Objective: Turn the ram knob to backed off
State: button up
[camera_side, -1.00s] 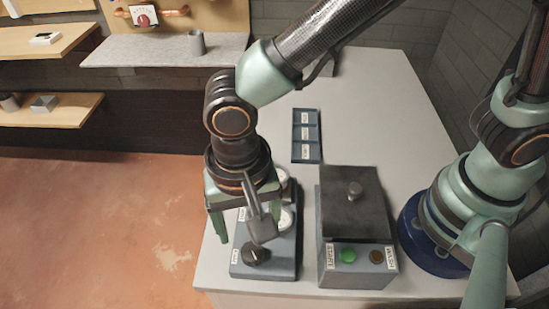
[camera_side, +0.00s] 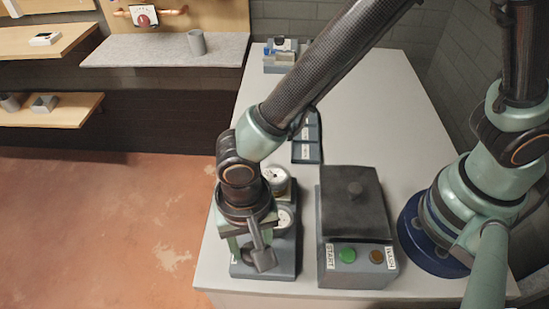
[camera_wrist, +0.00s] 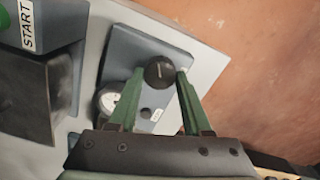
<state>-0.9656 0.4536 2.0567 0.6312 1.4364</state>
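The black round knob (camera_wrist: 158,73) stands on a grey-blue panel (camera_wrist: 126,48); a thin pale line marks its top. In the wrist view it sits between the tips of my gripper's two green fingers (camera_wrist: 160,75), with a small gap on each side. My gripper is open and points down over the panel. In the side view my gripper (camera_side: 250,248) hides the knob. Small white labels lie beside the knob, too small to read.
A dark-lidded box (camera_side: 354,200) with a green START button (camera_side: 347,255) and a brown WASH button (camera_side: 376,256) stands close to the right of the panel. A dark labelled tray (camera_side: 307,140) lies behind. The table's left edge is close beside the panel.

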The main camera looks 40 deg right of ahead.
grip_shut()
jog(key=shift+n, duration=0.4)
jog(key=n, duration=0.5)
jog(key=shift+a+n, duration=0.1)
jog(key=shift+n, duration=0.2)
jog(key=n, duration=0.5)
jog(key=shift+a+n, duration=0.1)
jog(key=shift+n, duration=0.2)
jog(key=o, duration=1.2)
grip_release()
jog(key=shift+c, duration=0.2)
